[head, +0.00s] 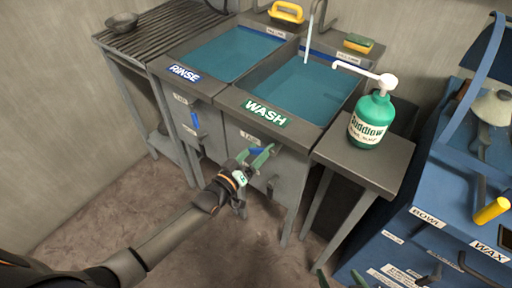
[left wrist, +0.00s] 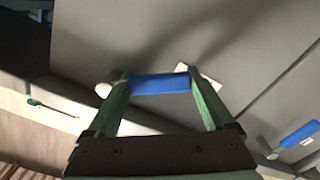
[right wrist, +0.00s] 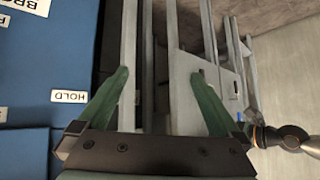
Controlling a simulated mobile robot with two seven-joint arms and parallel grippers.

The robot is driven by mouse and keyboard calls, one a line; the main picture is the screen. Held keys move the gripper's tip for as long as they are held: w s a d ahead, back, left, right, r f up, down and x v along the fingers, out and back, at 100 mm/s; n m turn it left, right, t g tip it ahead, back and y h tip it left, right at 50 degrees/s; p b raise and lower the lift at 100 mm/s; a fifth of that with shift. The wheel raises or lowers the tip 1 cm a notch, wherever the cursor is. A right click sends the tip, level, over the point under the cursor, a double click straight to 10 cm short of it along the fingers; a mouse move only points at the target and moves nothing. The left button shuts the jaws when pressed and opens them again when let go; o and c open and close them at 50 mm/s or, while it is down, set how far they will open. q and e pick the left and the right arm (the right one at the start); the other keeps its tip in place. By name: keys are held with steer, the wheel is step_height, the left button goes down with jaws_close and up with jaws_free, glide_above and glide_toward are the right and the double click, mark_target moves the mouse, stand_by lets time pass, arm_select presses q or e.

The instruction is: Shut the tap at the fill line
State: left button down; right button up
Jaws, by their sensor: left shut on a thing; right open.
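The WASH basin (head: 300,92) holds blue-green water. A thin pale stream (head: 308,42) falls into it from the curved spout (head: 318,12) at its back. A dark blue band (head: 320,53) shows on the basin's back wall, above the water. My left gripper (head: 260,155) is at the front panel below the WASH sign. It is shut on a blue lever handle (left wrist: 160,83), which lies crosswise between its green fingers in the left wrist view. My right gripper (right wrist: 158,82) is open and empty; its green fingertips barely show at the head view's bottom edge.
The RINSE basin (head: 230,55), also with water, adjoins on the left, with its own blue lever (head: 195,120). A green soap bottle (head: 372,118) stands on a side shelf. A sponge (head: 358,43) sits behind WASH. A blue cabinet (head: 450,170) fills the right.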

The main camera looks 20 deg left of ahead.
arm_select(q)
steer(key=n, duration=0.1)
steer(key=d+f+n+b, duration=0.1)
steer(key=n, duration=0.1)
steer(key=shift+s+f, duration=0.2)
steer(key=shift+d+f+n, duration=0.1)
steer(key=shift+d+n, duration=0.05)
steer(key=shift+n, duration=0.25)
arm_select(e)
steer(key=shift+w+a+f, duration=0.15)
steer(key=shift+w+a, duration=0.05)
steer(key=shift+w, duration=0.2)
arm_select(q)
jaws_free()
arm_select(e)
steer(key=shift+s+f, duration=0.1)
steer(key=shift+s, duration=0.05)
arm_select(q)
steer(key=shift+s, duration=0.1)
steer(key=p+v, duration=0.1)
steer(key=v, duration=1.1)
steer(key=shift+s, duration=0.2)
arm_select(e)
steer(key=shift+s+d+r, duration=0.2)
steer(key=shift+s+d, duration=0.1)
steer(key=shift+d, duration=0.05)
